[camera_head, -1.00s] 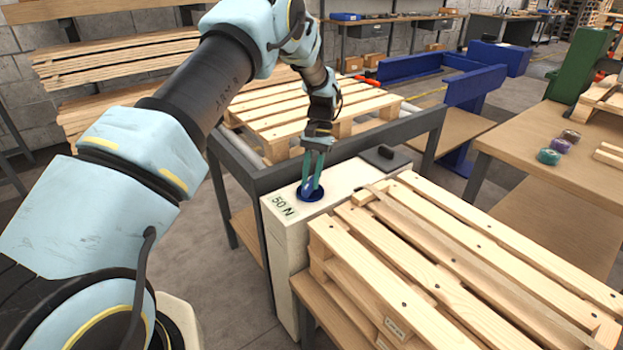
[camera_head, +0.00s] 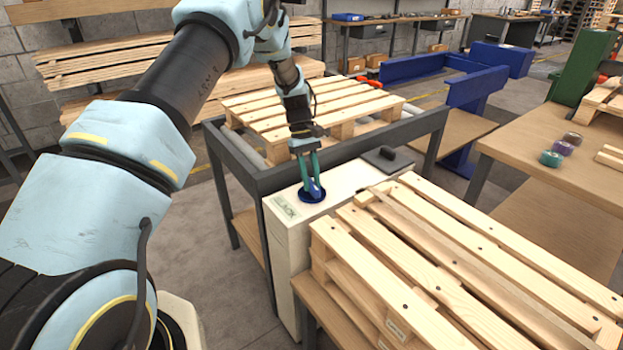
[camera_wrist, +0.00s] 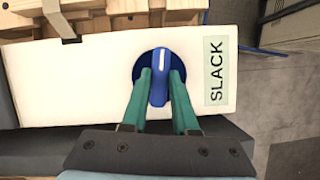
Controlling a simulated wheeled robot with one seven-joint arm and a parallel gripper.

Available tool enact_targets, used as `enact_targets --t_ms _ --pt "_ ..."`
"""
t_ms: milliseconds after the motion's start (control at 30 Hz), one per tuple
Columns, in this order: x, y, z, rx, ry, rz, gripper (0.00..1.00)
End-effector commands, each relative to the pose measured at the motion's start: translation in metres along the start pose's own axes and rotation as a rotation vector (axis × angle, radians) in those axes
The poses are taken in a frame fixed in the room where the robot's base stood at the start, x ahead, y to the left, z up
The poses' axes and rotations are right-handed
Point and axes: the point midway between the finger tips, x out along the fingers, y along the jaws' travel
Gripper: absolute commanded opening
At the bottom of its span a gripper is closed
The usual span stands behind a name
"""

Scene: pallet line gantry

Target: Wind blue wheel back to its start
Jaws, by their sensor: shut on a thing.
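The blue wheel (camera_head: 311,194) is a dark blue disc with a brighter blue raised grip, set in the top of a cream box (camera_head: 345,186). In the wrist view the wheel (camera_wrist: 141,72) shows behind the fingers, with its grip (camera_wrist: 160,75) standing between them. My gripper (camera_head: 312,188) has teal fingers and is shut on the wheel's grip; the fingertips (camera_wrist: 161,80) lie along both sides of it. A label on the box top (camera_wrist: 215,72) reads SLACK. The fingers hide part of the wheel's disc.
A stack of pallets (camera_head: 430,260) stands right in front of the box. Another pallet (camera_head: 310,110) lies on a grey-framed roller table behind it. A dark plate with a handle (camera_head: 388,158) is on the box's far end. A wooden bench (camera_head: 550,150) is at the right.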

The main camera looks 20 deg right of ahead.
Motion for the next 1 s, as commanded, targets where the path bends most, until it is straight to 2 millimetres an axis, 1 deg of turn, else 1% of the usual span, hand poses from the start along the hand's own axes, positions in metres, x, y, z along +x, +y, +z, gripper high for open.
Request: enact_targets --t_ms 100,333,900,933,1000 --pt "0.0003 -0.0003 0.0005 -0.06 0.0 0.026 0.0" --pt "0.0003 -0.0005 0.0004 -0.135 0.0 0.057 0.0" --pt "0.0007 -0.001 0.0003 -0.161 -0.001 0.066 0.0" --pt "0.0007 -0.001 0.0003 -0.161 -0.001 0.066 0.31" --pt "0.0007 -0.001 0.0002 -0.16 0.0 0.066 0.39"
